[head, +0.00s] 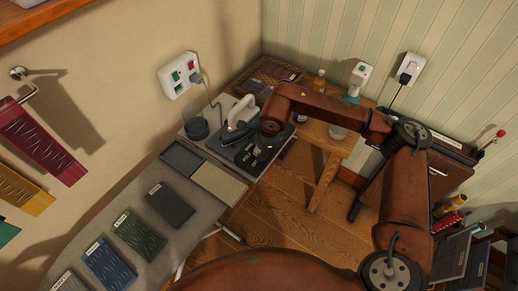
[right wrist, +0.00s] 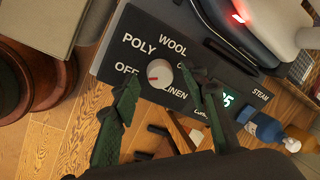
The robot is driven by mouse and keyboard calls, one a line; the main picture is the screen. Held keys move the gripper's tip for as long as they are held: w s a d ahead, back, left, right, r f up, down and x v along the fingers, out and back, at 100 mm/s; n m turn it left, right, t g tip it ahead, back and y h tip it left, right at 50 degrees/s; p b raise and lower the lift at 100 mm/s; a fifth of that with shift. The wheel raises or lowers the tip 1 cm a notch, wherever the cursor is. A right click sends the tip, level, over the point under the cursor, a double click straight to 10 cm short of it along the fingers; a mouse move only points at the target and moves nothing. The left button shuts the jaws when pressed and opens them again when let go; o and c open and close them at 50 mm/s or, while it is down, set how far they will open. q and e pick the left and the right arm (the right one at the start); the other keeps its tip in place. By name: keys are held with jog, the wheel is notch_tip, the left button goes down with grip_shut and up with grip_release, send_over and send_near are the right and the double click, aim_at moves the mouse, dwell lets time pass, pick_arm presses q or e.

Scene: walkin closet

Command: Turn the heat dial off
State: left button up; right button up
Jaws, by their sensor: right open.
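The heat dial (right wrist: 160,73) is a small whitish round knob with a red mark on the dark control panel (right wrist: 143,22). Around it are the labels POLY, WOOL, LINEN and OFF. The red mark sits on the dial's lower left, on the OFF side. My right gripper (right wrist: 158,79) is open, with one dark green finger on each side of the dial in the right wrist view. I cannot tell whether they touch it. In the head view, the panel (head: 248,158) lies partly under my right arm. My left gripper is not in view.
A white-handled iron (head: 240,112) stands just behind the panel. A blue bottle (right wrist: 264,128) is at the right of the wrist view. A wall outlet with a plugged cord (head: 180,75) is to the left. Fabric swatches (head: 140,233) lie along the counter at the lower left.

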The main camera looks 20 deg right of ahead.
jog(key=v, duration=1.1)
jog(key=shift+s, duration=0.1)
